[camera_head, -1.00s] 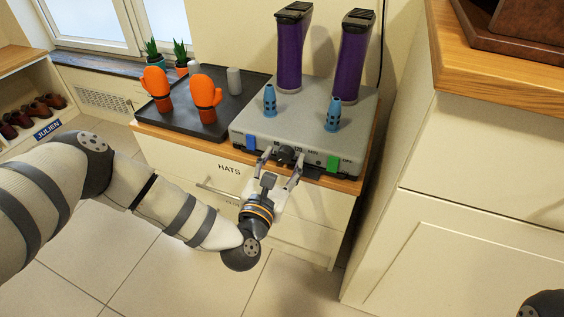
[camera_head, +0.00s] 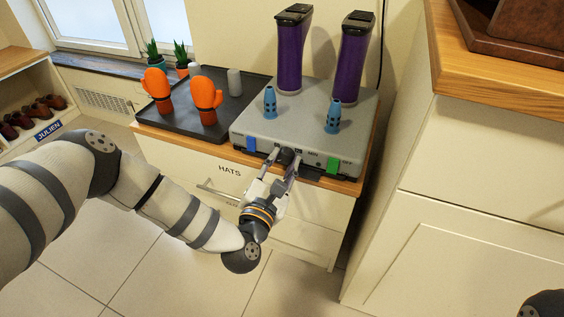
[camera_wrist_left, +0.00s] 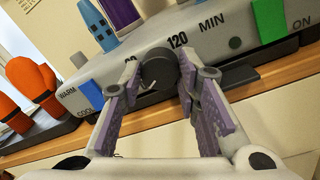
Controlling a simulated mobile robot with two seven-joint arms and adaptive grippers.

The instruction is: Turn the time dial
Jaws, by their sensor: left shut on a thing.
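The grey dryer box (camera_head: 300,115) stands on the wooden cabinet top, with its front panel facing me. The dark round time dial (camera_head: 287,156) is in the middle of that panel. In the left wrist view the time dial (camera_wrist_left: 160,70) sits under the "120" and "MIN" marks. My left gripper (camera_head: 286,158) is at the panel with its fingers shut on the dial, one on each side. Its fingers (camera_wrist_left: 155,85) also show in the left wrist view and partly hide the dial's sides. My right gripper is not in view.
A blue switch (camera_head: 251,144) and a green switch (camera_head: 333,165) flank the dial. Purple boots (camera_head: 290,55) and blue vented posts (camera_head: 270,103) stand on the box. Orange mittens (camera_head: 206,97) stand on a black tray. A tall cabinet (camera_head: 480,170) bounds the right.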

